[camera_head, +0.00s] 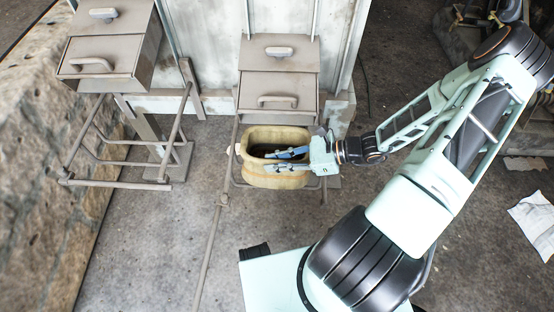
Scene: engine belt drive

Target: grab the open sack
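The open sack (278,181) is a yellowish-beige, rounded container with a dark, open top. It stands upright in the metal frame below the middle box. My gripper (267,161) reaches in from the right, over the sack's mouth. Its two fingers point left and are spread apart, with a gap between the tips. The fingers overlap the opening and the near rim in the picture. I cannot tell whether either finger touches the sack or reaches down inside it. My gripper hides part of the sack's right rim.
A grey metal box (279,88) with handles sits just behind the sack. A similar box (103,58) with an empty rack (115,184) stands at left. A stone block (45,150) lines the left edge. A paper sheet (536,226) lies at right.

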